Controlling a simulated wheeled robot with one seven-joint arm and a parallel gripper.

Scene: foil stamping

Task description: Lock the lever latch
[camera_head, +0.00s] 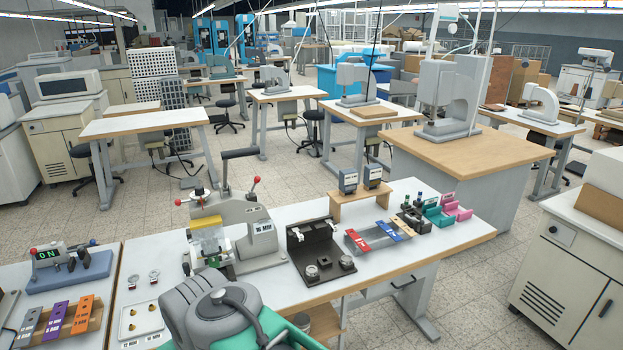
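A grey foil stamping press (236,222) stands on the white bench, with a black-gripped lever (239,154) on top. A grey part of my arm fills the bottom; my gripper is not visible.
Coloured holders (390,230), two dark devices on a wooden stand (346,202) and green and pink trays (457,211) lie on the right of the bench. An "ON" switch box (69,265) and coloured blocks (54,318) are at left.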

